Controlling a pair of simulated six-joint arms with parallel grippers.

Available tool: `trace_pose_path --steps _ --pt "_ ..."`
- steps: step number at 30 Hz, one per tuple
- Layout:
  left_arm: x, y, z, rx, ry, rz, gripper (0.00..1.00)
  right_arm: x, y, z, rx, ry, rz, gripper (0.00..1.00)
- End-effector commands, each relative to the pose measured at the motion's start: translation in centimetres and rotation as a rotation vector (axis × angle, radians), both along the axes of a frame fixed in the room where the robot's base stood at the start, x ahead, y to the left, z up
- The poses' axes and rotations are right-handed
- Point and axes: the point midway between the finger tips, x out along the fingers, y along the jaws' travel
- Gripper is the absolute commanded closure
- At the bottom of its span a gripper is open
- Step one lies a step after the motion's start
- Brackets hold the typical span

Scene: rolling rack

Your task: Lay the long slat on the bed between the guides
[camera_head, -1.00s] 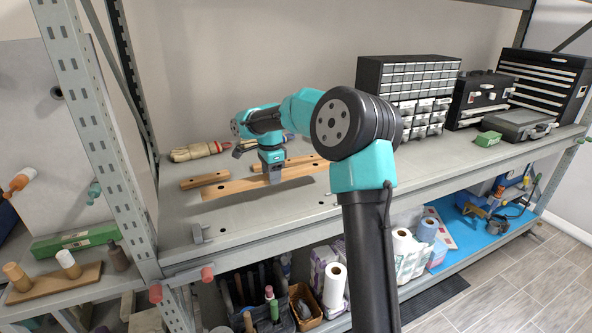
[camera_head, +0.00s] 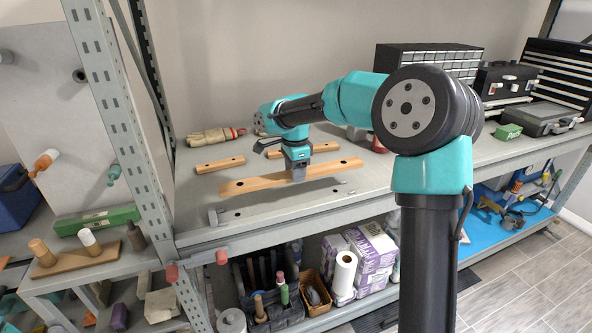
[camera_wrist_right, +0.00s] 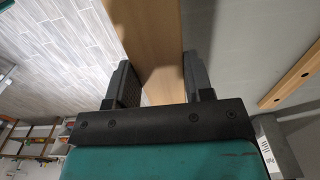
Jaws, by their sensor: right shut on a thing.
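The long wooden slat (camera_head: 258,182) is in my right gripper (camera_head: 298,174), which is shut on it near its middle. It hangs a little above the grey bed (camera_head: 290,215), with a shadow below it. In the right wrist view the slat (camera_wrist_right: 152,35) shows between the two fingers (camera_wrist_right: 156,88). Two shorter wooden strips, seemingly the guides, lie behind it: a left one (camera_head: 220,164) and a right one (camera_head: 326,148). A strip with dark holes (camera_wrist_right: 292,80) also shows in the wrist view. My left gripper is not in view.
Work gloves (camera_head: 213,136) lie behind the strips. A rack upright (camera_head: 115,120) rises on the left. Drawer cabinets (camera_head: 430,57) and a grey case (camera_head: 535,118) stand to the right.

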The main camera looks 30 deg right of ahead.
Motion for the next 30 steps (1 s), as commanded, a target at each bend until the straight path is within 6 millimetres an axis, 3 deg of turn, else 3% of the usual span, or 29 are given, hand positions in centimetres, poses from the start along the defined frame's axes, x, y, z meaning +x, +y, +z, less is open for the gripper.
trace_pose_path --steps 24,30 --pt "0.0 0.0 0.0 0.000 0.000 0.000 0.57 0.0 0.0 -6.7 0.000 0.001 0.000 0.82" --pt "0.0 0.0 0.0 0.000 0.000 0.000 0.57 0.0 0.0 -7.5 0.000 0.000 0.000 0.82"
